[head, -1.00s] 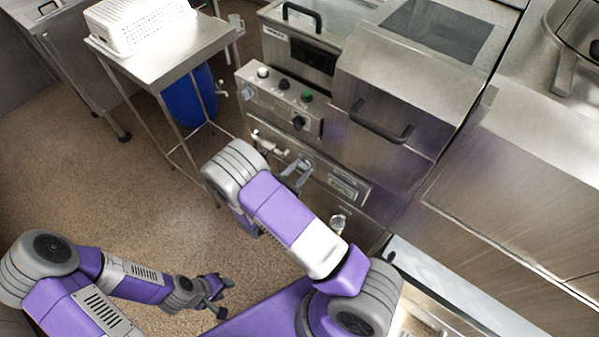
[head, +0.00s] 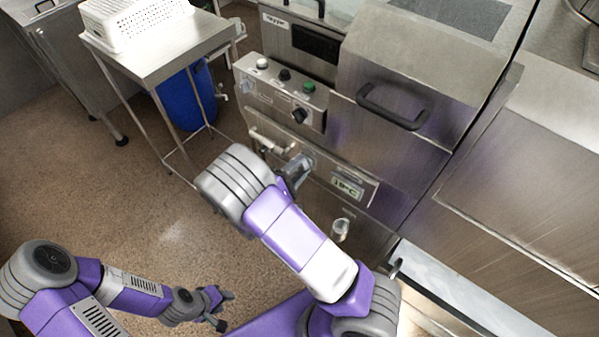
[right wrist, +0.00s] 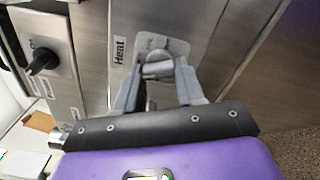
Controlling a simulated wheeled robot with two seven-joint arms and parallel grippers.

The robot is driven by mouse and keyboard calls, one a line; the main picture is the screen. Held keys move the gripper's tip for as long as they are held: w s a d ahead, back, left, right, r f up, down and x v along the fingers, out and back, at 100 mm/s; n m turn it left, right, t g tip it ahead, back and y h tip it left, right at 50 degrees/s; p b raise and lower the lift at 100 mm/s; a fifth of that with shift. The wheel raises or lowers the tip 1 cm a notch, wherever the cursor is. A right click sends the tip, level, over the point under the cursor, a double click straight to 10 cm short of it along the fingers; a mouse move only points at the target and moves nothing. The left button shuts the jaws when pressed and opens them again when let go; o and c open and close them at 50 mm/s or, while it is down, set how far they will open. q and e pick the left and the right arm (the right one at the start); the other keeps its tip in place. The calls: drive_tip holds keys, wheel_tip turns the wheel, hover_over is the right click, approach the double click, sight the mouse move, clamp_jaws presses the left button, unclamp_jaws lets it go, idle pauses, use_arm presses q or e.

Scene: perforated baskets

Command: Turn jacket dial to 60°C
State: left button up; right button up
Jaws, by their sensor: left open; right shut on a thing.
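The jacket dial (right wrist: 157,66) is a grey knob on a pale plate beside the word "Heat" in the right wrist view. My right gripper (right wrist: 157,82) is shut on it, one finger on each side. In the head view my right gripper (head: 296,172) reaches the lower front panel of the steel machine (head: 325,165), and my forearm hides part of that panel. A small display (head: 347,187) right of the gripper shows a reading in °C; its digits are hard to read. My left gripper (head: 222,310) is open and empty, low over the floor.
Above the panel are a black knob (head: 299,115) and several buttons; a black knob (right wrist: 42,60) also shows in the right wrist view. A lid with a dark handle (head: 393,107) is to the right. A side table (head: 150,50) holds a white perforated basket (head: 130,18).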

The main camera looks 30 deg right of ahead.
drive_tip(key=shift+m+b, duration=1.9)
drive_tip(key=shift+m, duration=0.5)
drive_tip(key=o, duration=1)
drive_tip(key=shift+r, duration=0.1)
drive_tip(key=shift+o, duration=0.2)
drive_tip(key=p+v, duration=0.1)
drive_tip(key=v, duration=0.6)
drive_tip(key=shift+a, duration=0.3)
drive_tip(key=shift+s, duration=0.1)
